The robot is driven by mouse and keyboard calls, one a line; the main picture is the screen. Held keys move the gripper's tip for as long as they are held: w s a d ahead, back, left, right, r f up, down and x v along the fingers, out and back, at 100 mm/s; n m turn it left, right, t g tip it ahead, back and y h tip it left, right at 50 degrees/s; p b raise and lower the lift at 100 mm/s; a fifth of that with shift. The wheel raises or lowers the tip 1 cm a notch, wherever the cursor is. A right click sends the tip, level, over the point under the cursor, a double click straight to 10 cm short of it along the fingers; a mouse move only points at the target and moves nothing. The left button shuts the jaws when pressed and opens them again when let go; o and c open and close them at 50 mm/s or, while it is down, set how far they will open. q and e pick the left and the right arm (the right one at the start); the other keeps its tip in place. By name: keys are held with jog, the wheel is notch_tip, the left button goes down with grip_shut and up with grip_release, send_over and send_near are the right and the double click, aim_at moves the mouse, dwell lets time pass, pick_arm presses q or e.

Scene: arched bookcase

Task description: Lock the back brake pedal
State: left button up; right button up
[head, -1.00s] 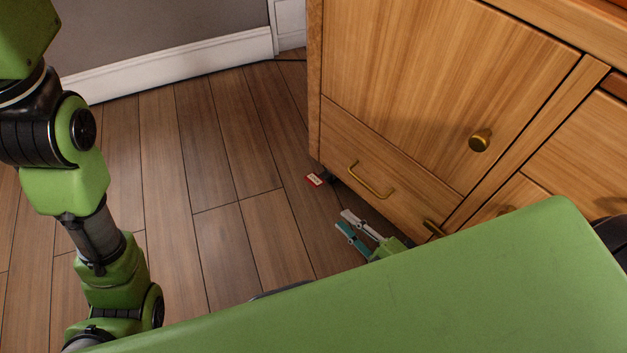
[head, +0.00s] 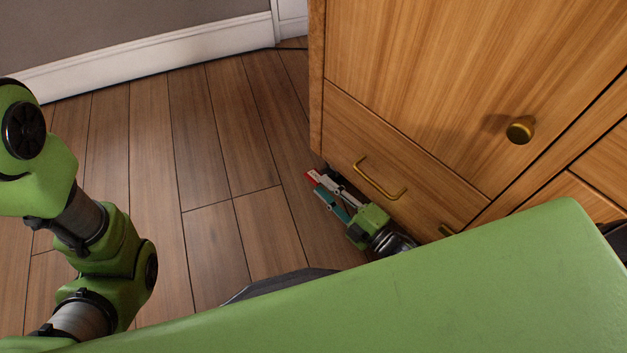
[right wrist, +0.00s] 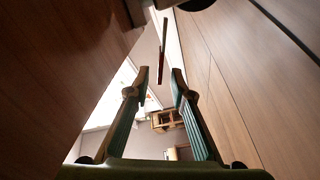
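The back brake pedal, a small red piece (head: 312,178), sits low by the floor at the near-left bottom corner of the wooden bookcase. In the right wrist view the pedal (right wrist: 162,62) shows edge-on as a thin strip, just beyond and between the fingertips. My right gripper (head: 324,184) is low beside the bottom drawer, with its fingertips at the pedal. In the right wrist view the gripper (right wrist: 155,88) is open, fingers apart with a gap around the pedal's line. I cannot tell whether a finger touches it. My left gripper is out of view.
The bookcase's bottom drawer (head: 390,165) with a brass handle (head: 378,182) stands right beside my right gripper. A dark round part (right wrist: 196,4) shows at the top of the right wrist view. Wooden floor (head: 225,170) to the left is clear.

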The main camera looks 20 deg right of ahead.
aim_at(314, 177)
jog(key=b+x, duration=0.1)
jog(key=x, duration=0.4)
jog(key=shift+b, duration=0.35)
grip_shut()
